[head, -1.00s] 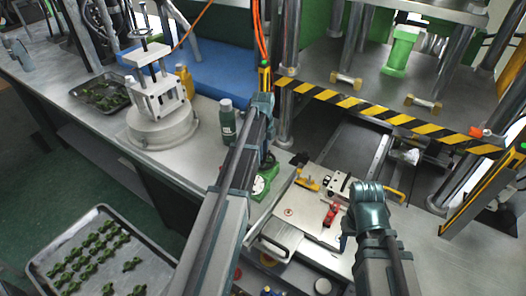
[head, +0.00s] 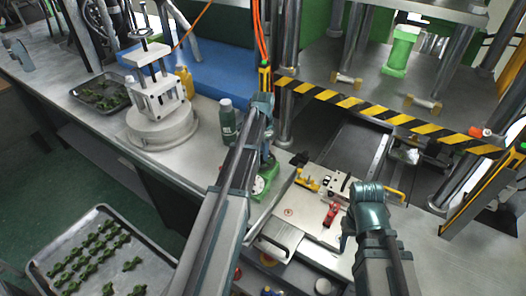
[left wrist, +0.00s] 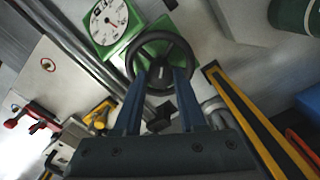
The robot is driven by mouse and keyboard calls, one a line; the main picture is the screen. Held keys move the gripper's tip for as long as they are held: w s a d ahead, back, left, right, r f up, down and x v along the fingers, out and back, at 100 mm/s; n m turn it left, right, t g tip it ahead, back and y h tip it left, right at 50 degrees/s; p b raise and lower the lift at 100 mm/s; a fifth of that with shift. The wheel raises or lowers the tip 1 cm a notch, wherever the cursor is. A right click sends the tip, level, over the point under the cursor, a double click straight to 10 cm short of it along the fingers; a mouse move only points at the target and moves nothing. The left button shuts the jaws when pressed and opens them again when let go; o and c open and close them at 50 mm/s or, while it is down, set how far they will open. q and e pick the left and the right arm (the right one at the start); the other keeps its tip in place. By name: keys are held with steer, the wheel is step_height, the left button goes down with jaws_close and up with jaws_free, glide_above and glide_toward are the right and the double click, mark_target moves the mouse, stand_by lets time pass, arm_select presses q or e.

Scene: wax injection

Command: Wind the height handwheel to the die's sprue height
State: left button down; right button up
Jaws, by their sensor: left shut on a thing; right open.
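The black height handwheel (left wrist: 163,62) is in the left wrist view, beside a green-framed dial gauge (left wrist: 110,20). The blue fingers of my left gripper (left wrist: 162,82) reach onto the wheel and are shut on it. In the head view my left arm hides the wheel, and the green gauge (head: 264,180) shows just right of the arm. The dial reading is too small to tell. My right gripper (head: 345,232) is open over the right part of a metal plate (head: 300,222) with a red clamp (head: 331,214). I cannot make out the die's sprue.
A yellow-and-black striped bar (head: 390,118) crosses the press front. A dark green bottle (head: 228,122) and a grey round-based stand (head: 160,130) are left of my left arm. A tray of green parts (head: 145,258) is at lower left. Yellow clamps (head: 308,180) stand on the plate.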

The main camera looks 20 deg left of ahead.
arm_select(q)
steer(key=n, duration=1.3)
steer(key=shift+n, duration=0.4)
steer(key=n, duration=1.2)
steer(key=shift+n, duration=0.4)
steer(key=shift+c, duration=2.4)
jaws_free()
